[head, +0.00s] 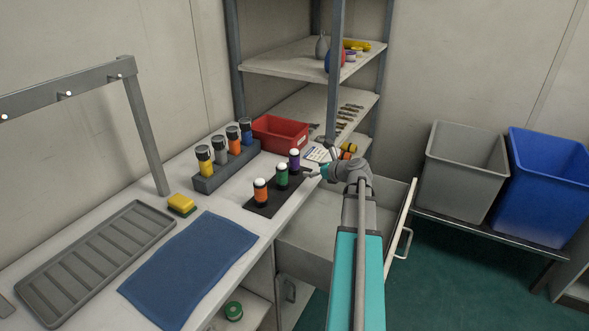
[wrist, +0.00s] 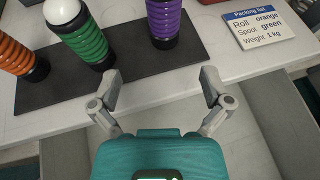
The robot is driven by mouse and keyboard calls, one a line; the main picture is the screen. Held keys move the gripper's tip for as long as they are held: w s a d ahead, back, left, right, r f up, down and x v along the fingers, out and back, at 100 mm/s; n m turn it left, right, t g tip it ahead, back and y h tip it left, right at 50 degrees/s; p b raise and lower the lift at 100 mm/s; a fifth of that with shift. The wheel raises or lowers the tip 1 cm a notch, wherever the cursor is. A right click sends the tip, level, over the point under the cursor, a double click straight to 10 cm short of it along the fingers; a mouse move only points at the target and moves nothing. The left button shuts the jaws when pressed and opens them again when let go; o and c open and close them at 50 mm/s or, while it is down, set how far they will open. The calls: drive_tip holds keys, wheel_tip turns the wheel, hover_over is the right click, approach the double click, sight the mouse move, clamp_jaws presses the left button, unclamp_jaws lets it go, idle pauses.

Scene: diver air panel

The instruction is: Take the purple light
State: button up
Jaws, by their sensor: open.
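The purple light (head: 294,160) stands upright on a dark mat (head: 262,209), at the mat's far end. In the wrist view the purple light (wrist: 166,22) is at the top, ahead of my gripper, its upper part cut off by the frame. My gripper (wrist: 161,88) is open and empty, its fingers apart and short of the purple light, not touching it. In the head view my gripper (head: 313,175) is just right of the purple light. A green light (head: 282,176) and an orange light (head: 260,191) with white tops stand on the same mat.
A packing list card (wrist: 259,26) lies right of the mat. A grey rack (head: 226,170) of several lights and a red bin (head: 279,133) stand behind. An open drawer (head: 335,232) is below the counter. A blue cloth (head: 188,268) lies nearer.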

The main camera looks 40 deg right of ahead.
sight(298, 167)
drive_tip(key=shift+b+x, duration=0.7)
drive_tip(key=shift+x, duration=1.7)
drive_tip(key=shift+w, duration=0.1)
drive_tip(key=shift+d+b+x, duration=0.15)
drive_tip(key=shift+b+x, duration=0.3)
drive_tip(key=shift+x, duration=0.8)
drive_tip(key=shift+d+b+x, duration=0.15)
drive_tip(key=shift+b+x, duration=0.25)
drive_tip(key=shift+x, duration=0.9)
drive_tip(key=shift+r, duration=0.1)
drive_tip(key=shift+c, duration=0.3)
clamp_jaws()
